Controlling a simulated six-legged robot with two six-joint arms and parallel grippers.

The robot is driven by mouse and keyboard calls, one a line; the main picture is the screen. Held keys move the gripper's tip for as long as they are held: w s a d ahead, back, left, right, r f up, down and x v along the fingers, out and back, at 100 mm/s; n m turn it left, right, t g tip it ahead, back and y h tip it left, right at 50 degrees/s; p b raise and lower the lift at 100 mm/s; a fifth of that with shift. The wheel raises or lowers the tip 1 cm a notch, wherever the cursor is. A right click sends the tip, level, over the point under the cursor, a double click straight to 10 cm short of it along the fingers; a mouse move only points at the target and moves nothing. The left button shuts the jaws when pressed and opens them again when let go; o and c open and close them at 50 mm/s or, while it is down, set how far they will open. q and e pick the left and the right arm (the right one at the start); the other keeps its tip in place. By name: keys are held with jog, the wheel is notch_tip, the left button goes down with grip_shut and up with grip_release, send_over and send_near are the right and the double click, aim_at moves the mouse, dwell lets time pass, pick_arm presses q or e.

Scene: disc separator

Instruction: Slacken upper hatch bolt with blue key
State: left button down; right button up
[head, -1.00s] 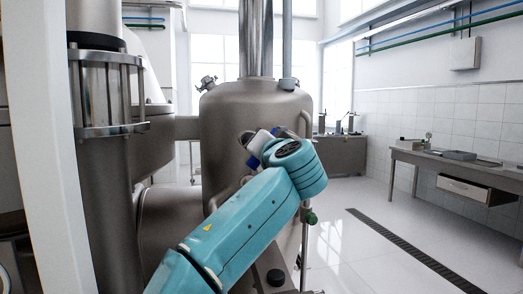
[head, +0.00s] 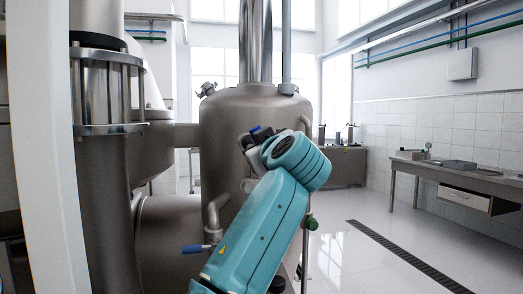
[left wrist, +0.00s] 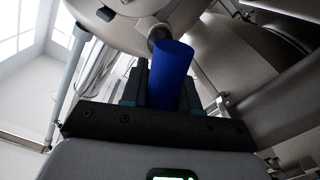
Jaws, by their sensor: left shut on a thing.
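The blue key (left wrist: 172,78) is a blue cylinder standing between the fingers of my left gripper (left wrist: 160,92) in the left wrist view. The gripper is shut on it. A dark round end shows at the key's top, close to a pale metal surface; I cannot tell whether it touches a bolt. In the head view my left gripper (head: 254,141) is in front of the upper part of the steel tank (head: 225,120), mostly hidden by my teal wrist, with a bit of blue showing. The upper hatch bolt cannot be made out. My right gripper is not in view.
A pipe with a blue-handled valve (head: 194,248) stands left of my forearm. A green knob (head: 312,224) is to its right. A thick steel column (head: 105,190) stands at the left. A bench (head: 450,172) is along the right wall; the floor between is clear.

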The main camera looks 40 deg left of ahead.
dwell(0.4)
pick_arm(q)
jog(key=shift+s+f, duration=0.1)
jog(key=shift+f, duration=0.05)
jog(key=shift+s+d+r, duration=0.2)
jog(key=shift+s+d, duration=0.05)
jog(key=shift+d, duration=0.05)
jog(key=shift+w+a+f, duration=0.2)
jog(key=shift+w+f, duration=0.05)
jog(key=shift+s+d+r+b, duration=0.15)
jog(key=shift+s+d+b, duration=0.2)
jog(key=shift+b, duration=0.05)
jog(key=shift+w, duration=0.1)
